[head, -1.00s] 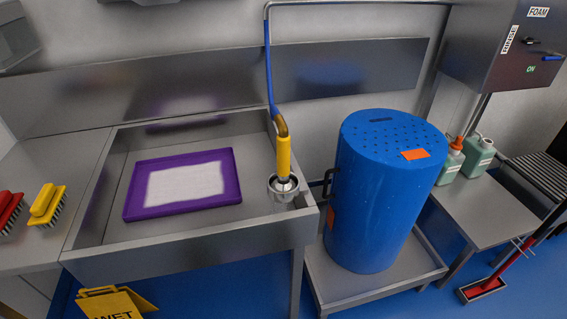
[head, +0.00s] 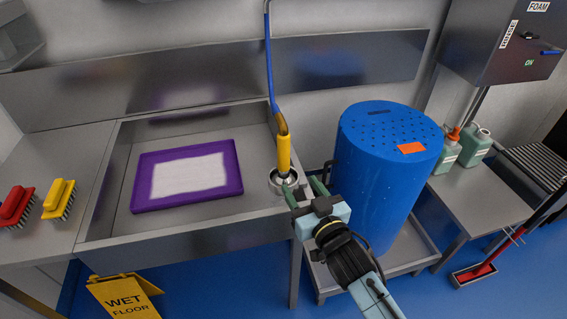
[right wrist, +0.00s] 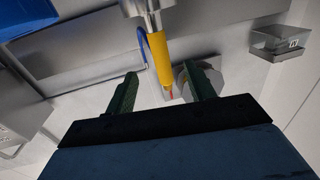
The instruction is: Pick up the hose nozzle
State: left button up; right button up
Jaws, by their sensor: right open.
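The hose nozzle (head: 283,152) has a yellow grip and hangs upright from a blue hose (head: 269,70), its lower end at a round metal cup at the sink's right corner. My right gripper (head: 304,188) is open, just below and to the right of the nozzle. In the right wrist view the yellow grip (right wrist: 160,58) shows beyond and between the two green fingers (right wrist: 160,90), not clasped by them. The left gripper is not in view.
A purple-rimmed tray (head: 236,170) lies in the steel sink (head: 180,233). A blue drum (head: 375,190) stands close to the right of my right gripper. Red and yellow brushes (head: 58,196) lie on the left counter. A yellow wet-floor sign (head: 125,297) stands below.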

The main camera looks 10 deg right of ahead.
aim_at(286, 160)
jog(key=w, duration=0.5)
jog(key=w+a, duration=0.1)
jog(key=w, duration=0.2)
jog(key=shift+w+a+r, duration=0.1)
jog(key=shift+r, duration=0.25)
jog(key=shift+w+a+f+b, duration=0.15)
jog(key=shift+w+a+b, duration=0.05)
jog(key=shift+w, duration=1.1)
jog(key=shift+w+a+f+b, duration=0.15)
jog(key=shift+w, duration=1.1)
jog(key=shift+c, duration=0.3)
jog(key=c, duration=1)
jog(key=shift+r, duration=0.25)
